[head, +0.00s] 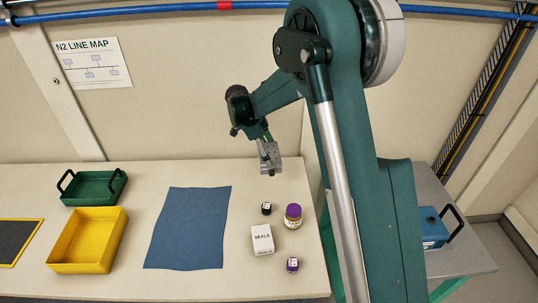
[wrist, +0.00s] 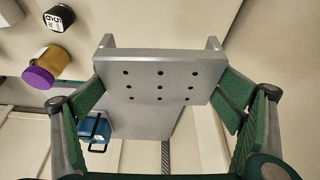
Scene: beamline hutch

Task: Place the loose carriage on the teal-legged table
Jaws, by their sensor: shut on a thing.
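The loose carriage (head: 270,157) is a silver-grey metal block with flanges. In the wrist view (wrist: 160,82) its plate shows rows of small dark holes. My gripper (head: 265,142) is shut on it, with a green finger pad at each side of the plate in the wrist view. It holds the carriage in the air above the back right part of the cream bench. The teal-legged table (head: 466,256) has a grey top and stands at the right, partly hidden behind my arm. My gripper is left of it.
A blue box (head: 432,232) with a black handle stands on the teal-legged table. The cream bench (head: 140,190) bears a blue cloth (head: 188,228), a yellow tray (head: 121,221), a green tray (head: 119,188), a SEALS box (head: 262,240), a purple-lidded jar (head: 293,216) and small dark items.

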